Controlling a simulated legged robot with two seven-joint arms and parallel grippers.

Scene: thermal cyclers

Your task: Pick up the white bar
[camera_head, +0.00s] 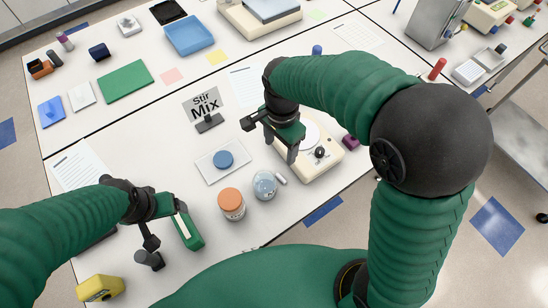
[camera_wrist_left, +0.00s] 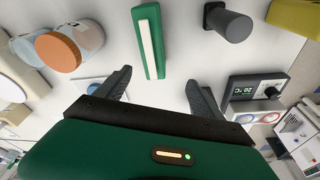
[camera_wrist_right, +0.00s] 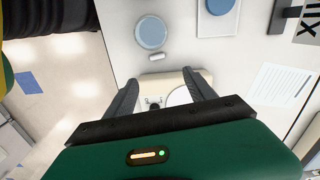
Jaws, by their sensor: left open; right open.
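The white bar (camera_head: 281,179) is a small rounded white rod lying on the white table, just right of a clear glass vessel of bluish liquid (camera_head: 264,184). In the right wrist view the bar (camera_wrist_right: 157,57) lies just beyond the fingertips, below the vessel (camera_wrist_right: 151,32). My right gripper (camera_head: 270,140) is open and empty, above the cream stirrer device (camera_head: 318,162), apart from the bar. My left gripper (camera_head: 167,225) is open and empty, near a green block with a white strip (camera_wrist_left: 148,40).
An orange-lidded jar (camera_head: 231,203) stands left of the vessel. A blue disc on a white plate (camera_head: 206,174) and a "Stir Mix" sign (camera_head: 208,106) are behind. A dark cylinder (camera_wrist_left: 228,24) and a yellow object (camera_head: 100,289) lie near the left gripper. Bare table surrounds the jars.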

